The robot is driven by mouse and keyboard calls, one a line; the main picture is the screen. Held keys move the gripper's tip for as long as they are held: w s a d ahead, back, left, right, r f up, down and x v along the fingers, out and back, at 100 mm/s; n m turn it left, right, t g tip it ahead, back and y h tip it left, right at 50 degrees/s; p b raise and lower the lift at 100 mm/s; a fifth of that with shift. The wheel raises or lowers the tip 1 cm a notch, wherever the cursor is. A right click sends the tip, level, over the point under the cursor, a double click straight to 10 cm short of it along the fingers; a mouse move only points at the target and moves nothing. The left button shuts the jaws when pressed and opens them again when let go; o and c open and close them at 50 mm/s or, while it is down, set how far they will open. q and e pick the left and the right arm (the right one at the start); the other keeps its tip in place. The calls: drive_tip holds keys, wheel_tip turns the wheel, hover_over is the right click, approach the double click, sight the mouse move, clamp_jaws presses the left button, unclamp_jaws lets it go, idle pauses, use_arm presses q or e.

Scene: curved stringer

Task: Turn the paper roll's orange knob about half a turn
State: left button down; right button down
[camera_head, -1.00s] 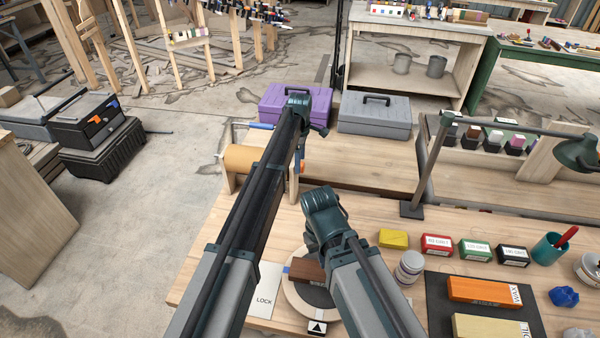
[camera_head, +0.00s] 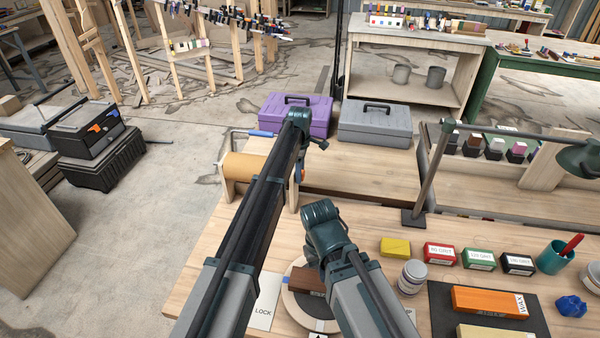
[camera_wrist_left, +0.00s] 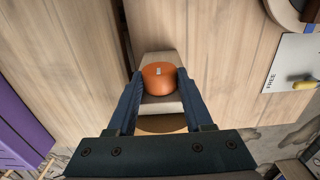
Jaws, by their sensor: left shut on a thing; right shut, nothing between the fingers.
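The paper roll (camera_head: 244,167) is brown and lies in a wooden holder left of the workbench top, partly behind my left arm. Its orange knob (camera_wrist_left: 158,78) is round with a small pale mark, and sits at the end of a wooden upright in the left wrist view. A sliver of the knob (camera_head: 301,173) shows in the head view beside my left arm. My left gripper (camera_wrist_left: 159,74) has its two fingers on either side of the knob, shut on it. My right gripper (camera_head: 312,248) is over the workbench by a round turntable, mostly hidden by its own wrist, shut and empty.
A purple toolbox (camera_head: 297,115) and a grey toolbox (camera_head: 375,123) stand behind the roll. A lamp post (camera_head: 428,185) rises to the right. A round turntable (camera_head: 290,303) with a brown block lies below my right gripper. Grit boxes and jars fill the bench's right.

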use_arm(q)
drive_tip(key=shift+w+d+f+g, duration=0.1)
drive_tip(key=shift+w+g, duration=0.3)
drive_tip(key=shift+g, duration=0.4)
drive_tip(key=shift+s+g+y+b, duration=0.15)
drive_tip(key=shift+g+y+b, duration=0.2)
drive_tip(key=shift+g, duration=0.25)
drive_tip(key=shift+s, duration=0.1)
drive_tip(key=shift+c, duration=1.5)
unclamp_jaws()
drive_tip(key=shift+r, duration=0.2)
